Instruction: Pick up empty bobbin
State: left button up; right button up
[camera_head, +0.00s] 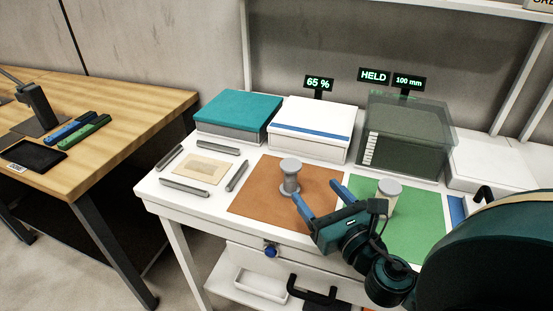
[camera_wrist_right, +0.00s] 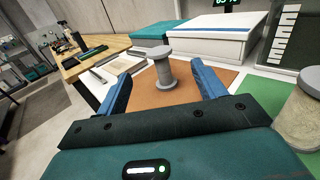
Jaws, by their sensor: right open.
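The empty bobbin (camera_head: 290,177) is a bare grey spool standing upright on the brown mat (camera_head: 258,198). My right gripper (camera_head: 318,196) is open and empty, with its two blue fingers pointing toward the bobbin. In the right wrist view the bobbin (camera_wrist_right: 162,70) appears between the fingers (camera_wrist_right: 160,88), a little beyond their tips; I see no contact. A second bobbin, wound with cream material (camera_head: 386,197), stands on the green mat (camera_head: 415,228), partly behind my right wrist. My left gripper is not in view.
Behind the mats stand a teal-lidded box (camera_head: 238,113), a white box with a blue stripe (camera_head: 310,128) and a transparent-covered hopper (camera_head: 410,135). Grey bars (camera_head: 185,187) surround a beige plate (camera_head: 202,168) on the left. A wooden table (camera_head: 130,120) stands further left.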

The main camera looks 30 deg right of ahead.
aim_at(286, 160)
jog(key=shift+w, duration=0.45)
jog(key=shift+w+d, duration=0.1)
jog(key=shift+w, duration=0.25)
jog(key=w, duration=0.2)
jog(key=w+p, duration=0.1)
jog(key=w, duration=0.2)
jog(key=shift+w+d+p, duration=0.2)
jog(key=shift+w+p, duration=0.1)
jog(key=shift+w, duration=0.75)
jog(key=w, duration=0.2)
jog(key=w+f, duration=0.1)
jog(key=w, duration=0.2)
jog(key=shift+p, duration=0.35)
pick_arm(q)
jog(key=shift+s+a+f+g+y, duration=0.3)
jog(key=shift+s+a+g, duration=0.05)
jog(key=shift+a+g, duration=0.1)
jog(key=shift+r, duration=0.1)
pick_arm(e)
jog(key=shift+d, duration=0.1)
jog(key=c, duration=1.1)
